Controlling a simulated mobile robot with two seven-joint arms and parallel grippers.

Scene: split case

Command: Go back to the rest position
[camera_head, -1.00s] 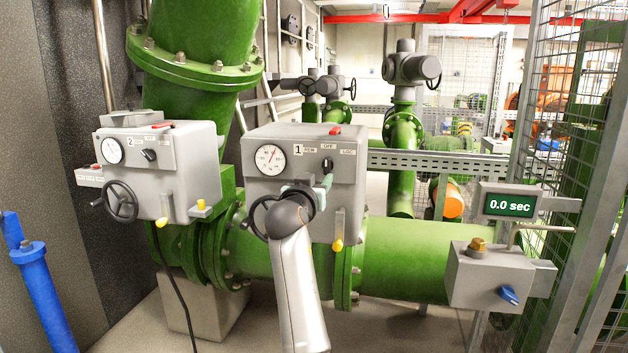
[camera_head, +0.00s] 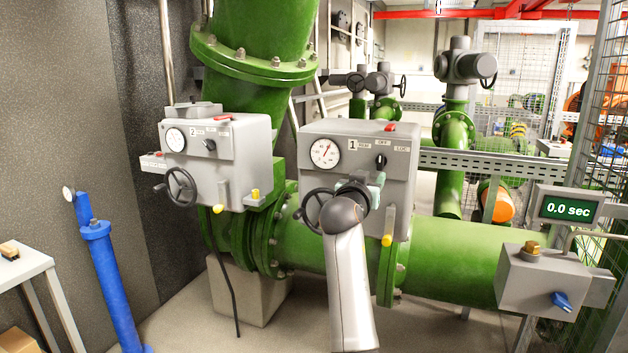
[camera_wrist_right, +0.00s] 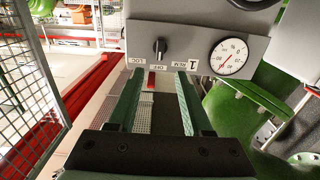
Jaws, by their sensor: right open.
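Grey control box 1 (camera_head: 340,210) is on the green pipe, with a round gauge (camera_head: 325,153) and a black selector knob (camera_head: 381,161) under the labels REM, OFF and LOC. My right gripper (camera_head: 376,184) is just below the knob in the head view, in front of the box. In the right wrist view, the gripper's two green fingers (camera_wrist_right: 158,75) are apart with nothing between them. The knob (camera_wrist_right: 159,47) is beyond the fingertips, near the OFF label. My left gripper is not in view.
Control box 2 (camera_head: 235,150) with a handwheel (camera_head: 181,187) stands left of box 1. A switch box (camera_head: 540,280) with a blue knob and a display (camera_head: 567,208) reading 0.0 sec are at the right. A blue post (camera_head: 108,280) and a small table (camera_head: 25,265) are at the left.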

